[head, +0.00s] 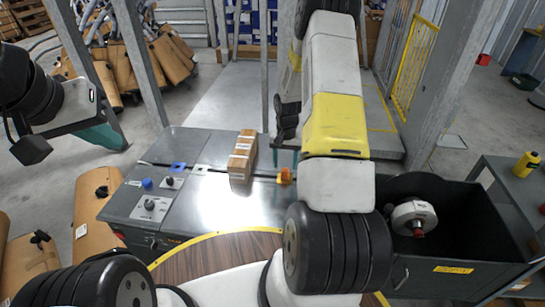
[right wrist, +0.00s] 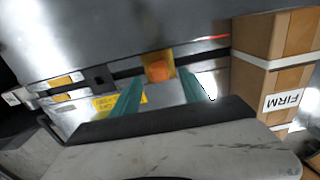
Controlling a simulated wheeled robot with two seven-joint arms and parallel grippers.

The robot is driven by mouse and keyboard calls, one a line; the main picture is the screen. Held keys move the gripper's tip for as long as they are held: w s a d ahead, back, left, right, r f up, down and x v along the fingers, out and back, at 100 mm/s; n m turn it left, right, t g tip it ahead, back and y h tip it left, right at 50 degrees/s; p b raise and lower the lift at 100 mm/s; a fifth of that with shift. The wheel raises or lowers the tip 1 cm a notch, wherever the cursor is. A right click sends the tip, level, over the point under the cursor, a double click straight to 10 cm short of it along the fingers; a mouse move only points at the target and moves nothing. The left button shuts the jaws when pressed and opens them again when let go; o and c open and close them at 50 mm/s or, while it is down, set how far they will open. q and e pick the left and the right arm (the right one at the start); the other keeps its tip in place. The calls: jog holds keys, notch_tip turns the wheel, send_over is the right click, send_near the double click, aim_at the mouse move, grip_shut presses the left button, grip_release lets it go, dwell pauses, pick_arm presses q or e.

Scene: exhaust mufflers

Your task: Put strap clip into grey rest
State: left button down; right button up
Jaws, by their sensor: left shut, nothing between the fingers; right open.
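An orange piece (head: 285,177), which looks like the strap clip, sits on the metal bench top (head: 215,205) at the end of a dark line. In the right wrist view the orange piece (right wrist: 158,70) lies just beyond my right fingertips, roughly between them. My right gripper (right wrist: 162,88) is open and empty, pointing at it; contact cannot be told. In the head view its teal fingertips show partly behind my arm. My left gripper (head: 122,146) is shut and empty, in the air left of the bench. I cannot identify the grey rest with certainty.
A strapped cardboard box (head: 242,157) stands left of the orange piece. A small blue piece (head: 178,165) and control knobs (head: 150,205) are on the bench's left part. A black bin (head: 455,240) holding a round whitish part (head: 412,215) stands right.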

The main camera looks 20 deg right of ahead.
aim_at(285, 169)
jog(key=shift+f, duration=0.1)
notch_tip(285, 169, down, 5)
dwell(0.3)
grip_shut()
